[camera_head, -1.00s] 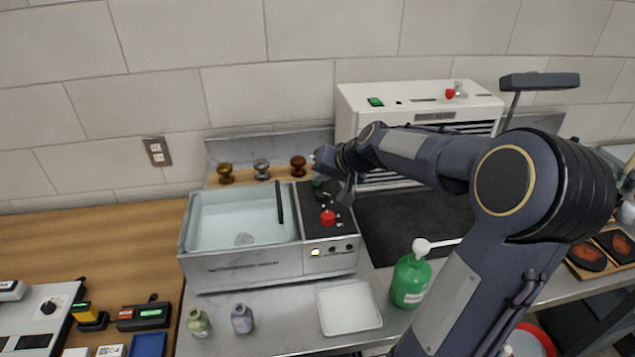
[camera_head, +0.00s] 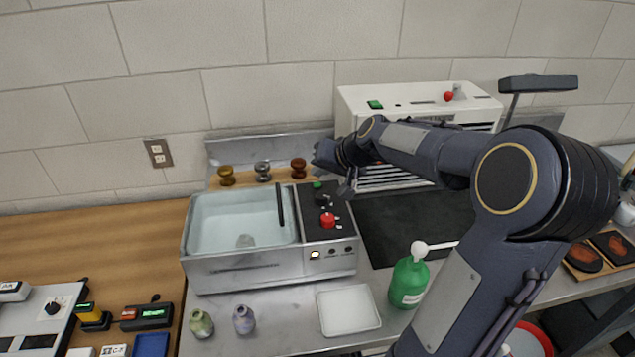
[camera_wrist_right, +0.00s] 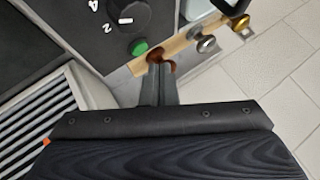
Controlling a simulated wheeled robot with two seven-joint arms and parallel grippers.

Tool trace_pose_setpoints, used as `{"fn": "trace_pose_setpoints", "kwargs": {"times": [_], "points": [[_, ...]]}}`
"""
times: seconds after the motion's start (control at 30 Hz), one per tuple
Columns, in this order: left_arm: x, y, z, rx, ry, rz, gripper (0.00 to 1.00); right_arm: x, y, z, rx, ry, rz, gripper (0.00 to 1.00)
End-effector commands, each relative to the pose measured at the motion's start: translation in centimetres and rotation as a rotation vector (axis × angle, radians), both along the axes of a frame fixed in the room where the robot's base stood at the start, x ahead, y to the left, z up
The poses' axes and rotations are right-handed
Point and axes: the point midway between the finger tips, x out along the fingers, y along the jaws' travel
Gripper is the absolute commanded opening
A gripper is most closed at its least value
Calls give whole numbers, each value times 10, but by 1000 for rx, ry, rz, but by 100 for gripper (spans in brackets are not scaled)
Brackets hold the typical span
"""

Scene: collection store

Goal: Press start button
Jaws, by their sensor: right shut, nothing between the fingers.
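A green button (camera_head: 318,185) sits at the back of the dark control panel on the right side of the steel water bath (camera_head: 215,270). It also shows in the wrist view (camera_wrist_right: 139,47), just left of my fingertips and next to a black dial (camera_wrist_right: 127,12). A red knob (camera_head: 327,220) is further forward on the panel. My right gripper (camera_head: 346,190) is shut and empty, above the back right part of the panel. Its closed fingers show in the wrist view (camera_wrist_right: 159,70), apart from the button in the picture. Contact cannot be seen. My left gripper is out of view.
Three small knobs (camera_head: 262,171) stand on a wooden strip behind the bath. A white machine (camera_head: 400,98) with another green button (camera_head: 375,104) stands behind my arm. A green pump bottle (camera_head: 409,281), a white tray (camera_head: 348,309) and two small vases (camera_head: 243,319) are in front.

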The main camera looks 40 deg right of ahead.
Motion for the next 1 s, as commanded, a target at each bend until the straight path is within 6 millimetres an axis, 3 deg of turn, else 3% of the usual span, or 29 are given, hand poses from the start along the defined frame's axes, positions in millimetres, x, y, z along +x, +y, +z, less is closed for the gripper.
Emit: {"fn": "trace_pose_setpoints", "kwargs": {"times": [0.1, 0.4, 1.0], "points": [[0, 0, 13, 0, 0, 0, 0, 0, 0, 17, -1, -1, 0, 0], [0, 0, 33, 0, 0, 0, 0, 0, 0, 43, -1, 0, 1, 0], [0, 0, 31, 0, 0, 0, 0, 0, 0, 42, 0, 0, 0, 0]]}}
